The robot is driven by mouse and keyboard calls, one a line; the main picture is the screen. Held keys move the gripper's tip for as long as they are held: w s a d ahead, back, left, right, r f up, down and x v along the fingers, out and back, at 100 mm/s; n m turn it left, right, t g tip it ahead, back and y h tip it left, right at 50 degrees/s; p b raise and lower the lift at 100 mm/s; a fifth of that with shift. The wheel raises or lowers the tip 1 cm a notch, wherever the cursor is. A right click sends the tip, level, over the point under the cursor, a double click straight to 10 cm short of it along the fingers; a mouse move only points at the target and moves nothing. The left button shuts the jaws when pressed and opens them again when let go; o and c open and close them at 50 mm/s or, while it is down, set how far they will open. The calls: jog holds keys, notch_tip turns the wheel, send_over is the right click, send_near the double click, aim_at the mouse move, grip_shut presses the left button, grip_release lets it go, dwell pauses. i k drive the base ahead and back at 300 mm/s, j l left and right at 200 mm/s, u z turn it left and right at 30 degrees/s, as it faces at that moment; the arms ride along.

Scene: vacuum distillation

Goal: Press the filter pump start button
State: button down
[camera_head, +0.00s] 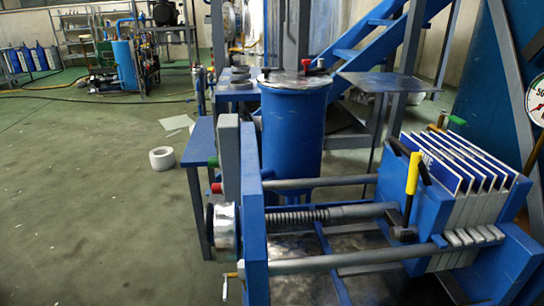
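A green button (213,162) sticks out to the left from a narrow grey box (228,158) at the left end of the blue filter press (254,225). A red button (216,188) sits just below it on the same side. Both buttons are seen from the side, and no labels on them can be read. I cannot tell from the picture which one is the start button. My gripper is not in this view, and nothing touches the buttons.
A screw rod, a handwheel (223,232) and a yellow-handled lever (412,174) belong to the press. A blue tank (293,128) stands behind it. A white roll (162,159) lies on the green floor. The floor left of the press is largely clear.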

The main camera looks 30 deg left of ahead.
aim_at(213, 162)
jog(key=u, duration=1.8)
